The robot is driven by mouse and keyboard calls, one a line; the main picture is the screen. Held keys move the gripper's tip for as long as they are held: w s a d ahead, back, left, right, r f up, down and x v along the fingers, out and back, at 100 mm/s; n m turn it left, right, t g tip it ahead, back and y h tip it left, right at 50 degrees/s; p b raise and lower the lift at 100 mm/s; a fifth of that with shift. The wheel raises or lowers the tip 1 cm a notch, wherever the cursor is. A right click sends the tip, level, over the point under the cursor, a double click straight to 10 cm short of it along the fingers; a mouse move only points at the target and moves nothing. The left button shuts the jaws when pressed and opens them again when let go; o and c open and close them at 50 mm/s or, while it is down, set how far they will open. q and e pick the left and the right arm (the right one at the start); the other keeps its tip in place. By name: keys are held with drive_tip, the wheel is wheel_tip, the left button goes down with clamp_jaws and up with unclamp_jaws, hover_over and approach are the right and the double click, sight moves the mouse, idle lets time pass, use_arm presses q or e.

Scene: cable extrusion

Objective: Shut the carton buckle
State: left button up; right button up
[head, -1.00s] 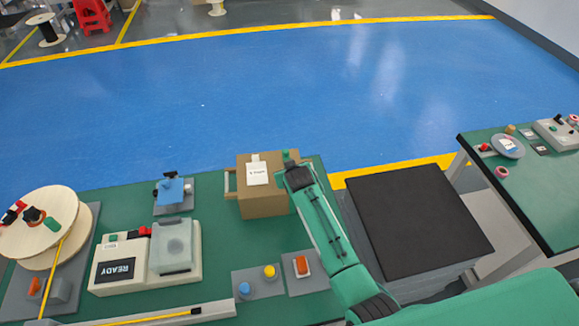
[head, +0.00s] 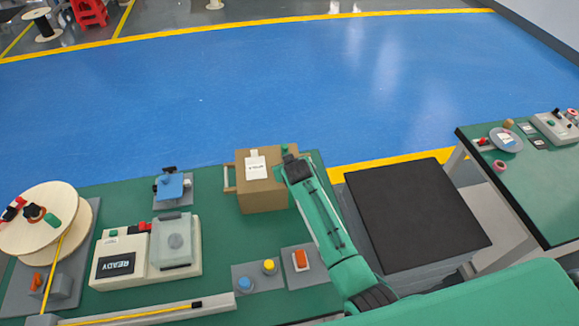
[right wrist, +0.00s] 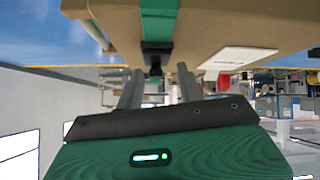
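The brown carton (head: 262,196) stands at the back edge of the green table, with a white label (head: 256,168) on it. In the right wrist view, a green strap (right wrist: 160,22) runs along the carton (right wrist: 225,28) to a black buckle (right wrist: 156,55). My right gripper (right wrist: 158,74) is at this strapped side, its two fingers apart on either side of the buckle's lower part. I cannot tell whether they touch it. In the head view my right arm covers the carton's right side, and the fingers are hidden. My left gripper is not in view.
A black-topped stand (head: 415,212) is right of my arm.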

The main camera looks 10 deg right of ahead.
drive_tip(key=b+v, duration=0.3)
drive_tip(key=v, duration=1)
drive_tip(key=shift+s+r, duration=0.2)
drive_tip(key=shift+s, duration=0.1)
drive_tip(key=shift+f, duration=0.1)
